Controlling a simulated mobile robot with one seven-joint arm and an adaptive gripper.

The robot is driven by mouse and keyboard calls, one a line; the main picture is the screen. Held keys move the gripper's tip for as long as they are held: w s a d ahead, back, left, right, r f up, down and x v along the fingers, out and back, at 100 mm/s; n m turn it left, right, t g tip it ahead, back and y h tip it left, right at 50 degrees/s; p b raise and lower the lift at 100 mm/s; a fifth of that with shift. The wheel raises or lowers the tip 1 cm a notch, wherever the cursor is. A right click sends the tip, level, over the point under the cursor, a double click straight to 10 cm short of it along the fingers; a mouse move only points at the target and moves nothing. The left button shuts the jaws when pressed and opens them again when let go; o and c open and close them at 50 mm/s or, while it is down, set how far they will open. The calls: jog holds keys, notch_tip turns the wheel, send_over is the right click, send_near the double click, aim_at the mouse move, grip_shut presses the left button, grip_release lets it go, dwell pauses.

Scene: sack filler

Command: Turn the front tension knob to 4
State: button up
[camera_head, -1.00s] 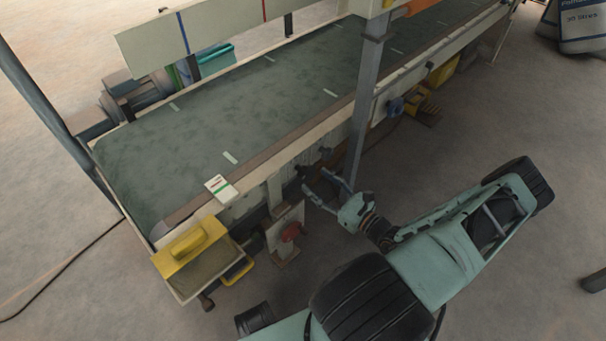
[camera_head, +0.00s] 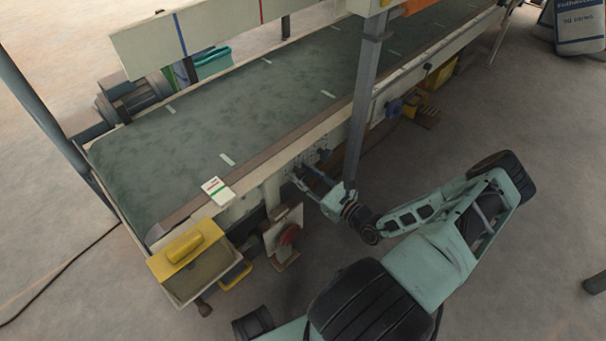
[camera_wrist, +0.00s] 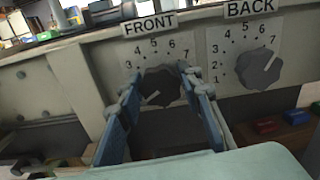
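The front tension knob (camera_wrist: 161,87) is dark and round, under the FRONT label (camera_wrist: 149,25). Its pale pointer line points to the lower left, below the 3; the lower dial numbers are hidden. My gripper (camera_wrist: 161,78) has its two blue-padded fingers spread, one on each side of this knob, with the tips close to its edges. I cannot tell whether they touch it. In the head view my gripper (camera_head: 302,174) is at the machine's side panel and largely hides the front knob. The back knob (camera_wrist: 259,68) stands to the right, its pointer to the upper right near 7.
The conveyor belt (camera_head: 190,140) runs above the panel. A metal post (camera_head: 364,100) stands close to my gripper. A red button box (camera_head: 286,238) and a yellow-topped box (camera_head: 186,247) are at the near end. Open floor (camera_head: 480,130) lies to the right.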

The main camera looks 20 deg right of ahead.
jog(key=c, duration=0.3)
jog(key=m+p, duration=0.1)
jog(key=m, duration=0.2)
jog(key=shift+m+p, duration=0.4)
jog(key=m, duration=0.4)
jog(key=shift+d+m+p, duration=0.1)
jog(key=shift+m+p, duration=0.2)
jog(key=shift+p, duration=0.1)
jog(key=m, duration=0.4)
jog(key=shift+f, duration=0.1)
jog(key=m, duration=0.5)
jog(key=shift+m, duration=0.3)
